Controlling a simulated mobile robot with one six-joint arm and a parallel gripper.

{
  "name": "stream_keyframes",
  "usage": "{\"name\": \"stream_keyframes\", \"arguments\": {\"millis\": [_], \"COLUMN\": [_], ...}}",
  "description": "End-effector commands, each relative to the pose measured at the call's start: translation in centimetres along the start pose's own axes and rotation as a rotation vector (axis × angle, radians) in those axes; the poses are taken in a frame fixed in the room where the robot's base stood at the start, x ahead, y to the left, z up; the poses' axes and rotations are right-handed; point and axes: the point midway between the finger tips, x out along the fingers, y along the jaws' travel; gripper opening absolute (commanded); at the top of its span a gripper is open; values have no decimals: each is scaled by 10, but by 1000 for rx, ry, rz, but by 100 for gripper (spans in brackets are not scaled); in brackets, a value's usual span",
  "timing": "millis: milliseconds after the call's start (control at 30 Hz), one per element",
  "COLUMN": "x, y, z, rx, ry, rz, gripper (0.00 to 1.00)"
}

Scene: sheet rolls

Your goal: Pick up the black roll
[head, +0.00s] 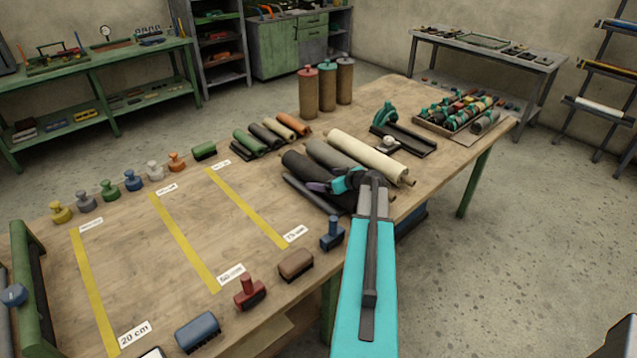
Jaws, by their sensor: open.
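A large black roll (303,165) lies on the wooden workbench (135,255), right of the middle, beside a grey roll (323,153) and a cream roll (360,152). A thinner dark roll or bar (306,190) lies along its left side. My gripper (325,186) is open, over or beside the near part of the black roll. The fingers and wrist hide the black roll's near end. I cannot tell whether the fingers touch it.
Smaller rolls, one of them black (265,137), lie farther back. A tray (447,132) of coloured rolls stands at the far right. Stamp-like tools, such as a blue one (332,234), line the near edge. The bench between the yellow strips (180,240) is clear.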

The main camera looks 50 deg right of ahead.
Motion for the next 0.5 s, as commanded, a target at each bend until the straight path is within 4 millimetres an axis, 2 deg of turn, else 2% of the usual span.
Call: {"name": "stream_keyframes", "arguments": {"millis": [167, 200, 500], "x": [0, 0, 0], "y": [0, 0, 0], "z": [0, 0, 0], "rx": [0, 0, 0], "ry": [0, 0, 0], "rz": [0, 0, 0], "gripper": [92, 88, 38]}}
